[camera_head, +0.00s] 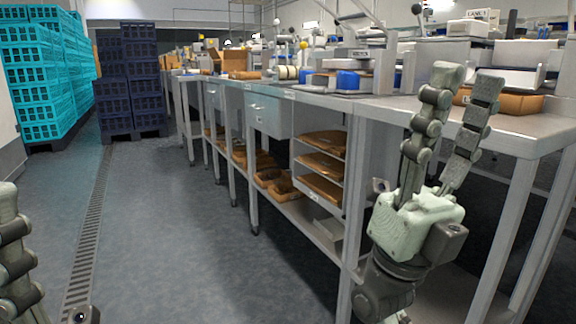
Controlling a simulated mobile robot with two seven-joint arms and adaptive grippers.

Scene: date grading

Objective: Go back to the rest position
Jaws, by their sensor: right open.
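My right gripper (466,84) is at the right of the head view, pointing up, in front of the near end of the workbench. Its two fingers are apart and nothing is between them. Its fingertips show against the bench top's edge and the things on it. My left gripper (12,250) shows only in part at the lower left edge, over the floor. Part of one finger is in view; the rest is cut off by the picture edge.
The long metal workbench (350,104) runs along the right, with shelves of brown trays (322,166) beneath. Stacked turquoise crates (38,85) and dark blue crates (130,75) stand at the back left. The grey floor (165,215) between is clear, with a drain grate (92,225).

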